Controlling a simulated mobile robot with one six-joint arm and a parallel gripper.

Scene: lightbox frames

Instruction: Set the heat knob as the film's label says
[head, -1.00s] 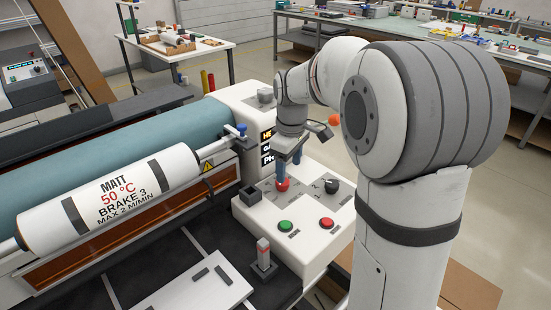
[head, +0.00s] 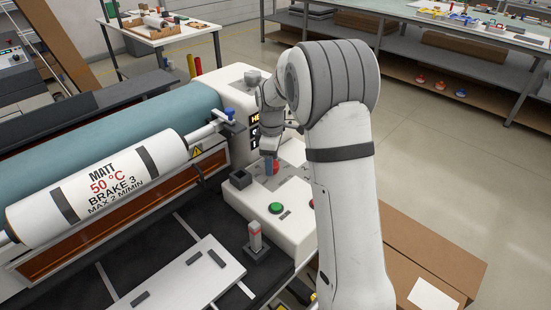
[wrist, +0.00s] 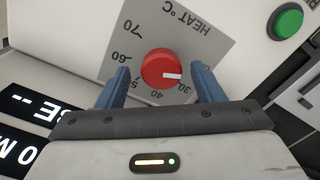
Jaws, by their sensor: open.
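The film roll (head: 105,185) carries a label reading MATT, 50 °C in red, BRAKE 3, MAX 2 M/MIN. The red heat knob (wrist: 155,62) sits on a grey HEAT °C dial plate (wrist: 195,45) marked 30 to 70. Its white pointer line points right in the wrist view, close to the 30 mark. My gripper (wrist: 160,68) is open, with one blue finger on each side of the knob and a visible gap on both sides. In the head view my gripper (head: 269,165) is low at the panel, partly hiding the knob (head: 276,167).
A green button (head: 276,208) stands on the white panel in front of the knob; it also shows in the wrist view (wrist: 286,23). A red button (head: 312,204) is partly hidden by my arm. A dark square holder (head: 240,179) is left of the gripper. Dark displays (wrist: 35,105) show in the wrist view.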

